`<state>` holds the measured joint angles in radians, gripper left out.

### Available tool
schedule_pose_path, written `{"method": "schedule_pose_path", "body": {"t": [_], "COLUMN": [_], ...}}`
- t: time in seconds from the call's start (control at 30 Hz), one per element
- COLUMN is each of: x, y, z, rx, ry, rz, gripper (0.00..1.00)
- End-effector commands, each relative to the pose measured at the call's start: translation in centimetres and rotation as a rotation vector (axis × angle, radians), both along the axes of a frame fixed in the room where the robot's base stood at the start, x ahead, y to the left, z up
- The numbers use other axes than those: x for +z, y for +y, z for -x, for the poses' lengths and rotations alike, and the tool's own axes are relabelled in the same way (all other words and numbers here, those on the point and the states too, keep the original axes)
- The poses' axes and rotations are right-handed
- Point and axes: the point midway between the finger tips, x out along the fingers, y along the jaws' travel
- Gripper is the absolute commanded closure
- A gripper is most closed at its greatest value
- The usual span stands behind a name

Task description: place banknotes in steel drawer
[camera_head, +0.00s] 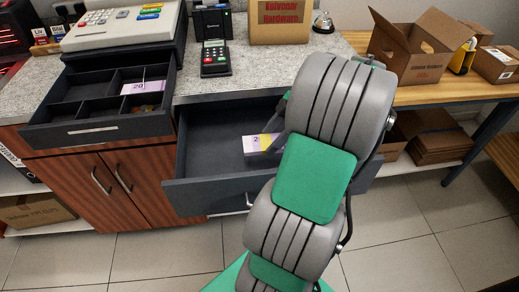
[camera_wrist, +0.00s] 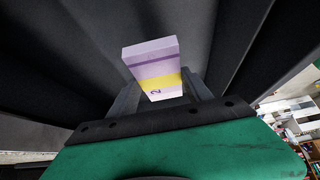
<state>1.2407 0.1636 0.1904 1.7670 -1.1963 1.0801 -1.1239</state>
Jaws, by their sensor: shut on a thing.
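The steel drawer (camera_head: 205,192) is a dark grey drawer pulled open under the counter. My gripper (camera_wrist: 162,92) is shut on a bundle of banknotes (camera_wrist: 150,50), pale purple with a yellow band and a dark strip. In the head view the held banknotes (camera_head: 254,144) are inside the drawer's opening; I cannot tell whether they touch its floor. My arm hides the right part of the drawer and most of the gripper. Another purple bundle marked 20 (camera_head: 143,87) lies in a compartment of the open till drawer (camera_head: 85,130) at left.
The till (camera_head: 120,28) and a card terminal (camera_head: 214,58) stand on the counter. A cardboard box (camera_head: 280,22) and a bell (camera_head: 322,22) are behind. The drawer's left part is bare.

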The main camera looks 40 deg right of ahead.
Motion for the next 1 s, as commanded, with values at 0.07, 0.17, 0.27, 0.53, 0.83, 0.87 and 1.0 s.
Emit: {"method": "schedule_pose_path", "body": {"t": [0.07, 0.17, 0.27, 0.53, 0.83, 0.87, 1.0], "x": [-2.0, -3.4, -5.4, -7.6, -7.8, -7.8, -7.8], "y": [0.3, 0.5, 0.6, 0.4, 0.3, 0.3, 0.3], "z": [-0.2, -0.3, -0.4, -0.3, -0.3, -0.3, -0.2], "rx": [0.006, 0.012, 0.013, 0.010, 0.008, 0.008, 0.008], "ry": [0.000, -0.001, 0.001, 0.000, 0.000, 0.000, 0.000], "rz": [-0.002, -0.002, -0.003, 0.001, 0.000, 0.000, 0.000], "gripper": [0.84, 0.84, 0.84, 0.84, 0.35, 0.33, 0.21]}}
